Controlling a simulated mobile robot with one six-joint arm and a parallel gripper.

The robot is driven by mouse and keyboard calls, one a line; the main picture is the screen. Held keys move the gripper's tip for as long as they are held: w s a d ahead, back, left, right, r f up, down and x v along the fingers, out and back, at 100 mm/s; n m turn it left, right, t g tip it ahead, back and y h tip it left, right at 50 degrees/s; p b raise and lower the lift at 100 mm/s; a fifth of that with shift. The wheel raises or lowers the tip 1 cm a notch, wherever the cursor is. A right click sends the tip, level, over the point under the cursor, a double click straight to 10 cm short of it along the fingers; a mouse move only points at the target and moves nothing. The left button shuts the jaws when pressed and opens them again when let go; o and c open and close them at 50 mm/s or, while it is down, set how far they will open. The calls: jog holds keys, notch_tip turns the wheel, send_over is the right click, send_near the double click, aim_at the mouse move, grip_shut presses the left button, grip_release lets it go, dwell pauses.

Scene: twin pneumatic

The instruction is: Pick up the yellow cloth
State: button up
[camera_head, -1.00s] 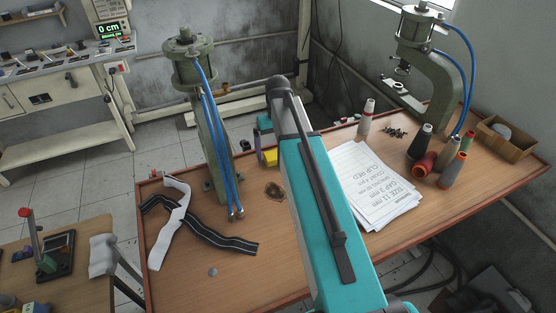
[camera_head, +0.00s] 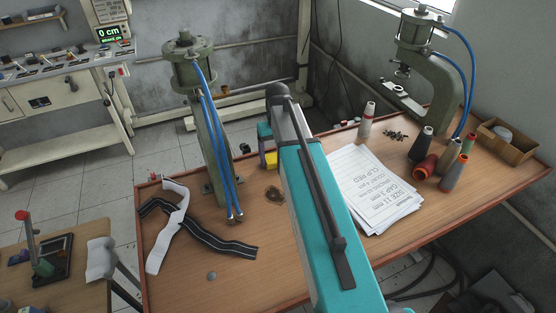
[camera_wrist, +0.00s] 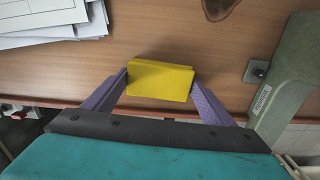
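The yellow cloth (camera_wrist: 160,80) looks like a folded, block-shaped piece. In the wrist view it sits between the two purple fingers of my gripper (camera_wrist: 161,77), with a fingertip against each of its short ends and no gap that I can see. In the head view the cloth (camera_head: 270,159) shows just left of my teal arm, near the far edge of the wooden table (camera_head: 285,293). A purple finger (camera_head: 264,131) shows there above it, and the arm hides the rest. I cannot tell whether the cloth rests on the table.
A green press (camera_head: 212,150) with blue hoses stands left of my gripper; its base (camera_wrist: 285,95) shows at right in the wrist view. Papers (camera_head: 372,185) and several thread spools (camera_head: 425,165) lie right of the arm. Black and white strips (camera_head: 210,238) lie at left.

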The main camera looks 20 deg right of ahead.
jog(key=c, duration=0.4)
jog(key=shift+r, duration=0.15)
